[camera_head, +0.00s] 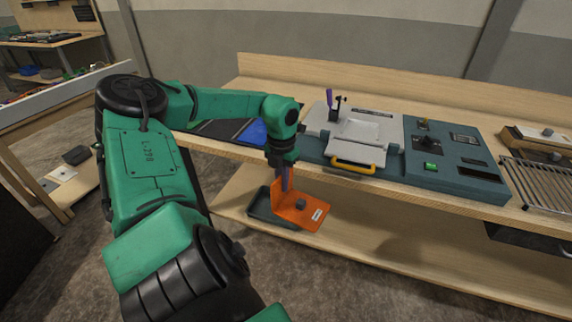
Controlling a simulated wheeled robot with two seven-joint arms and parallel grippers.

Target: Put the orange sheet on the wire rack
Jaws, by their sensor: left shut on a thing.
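The orange sheet (309,216) is bent, with an upright part and a flat part carrying a grey knob and a white label. My left gripper (286,180) points down and is shut on the upright part of the sheet. It holds the sheet in front of the workbench's front edge; the sheet overlaps a dark tray below in the picture. The wire rack (540,186) is at the far right on the benchtop, cut off by the picture's edge. The gripper is well to the left of it. My right gripper is out of view.
The wooden bench (450,202) bears a grey press-like device (350,135) with a yellow handle (352,167) and a teal control console (448,165) between the sheet and the rack. A dark tray (262,209) sits lower down. A wooden block (540,136) lies behind the rack.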

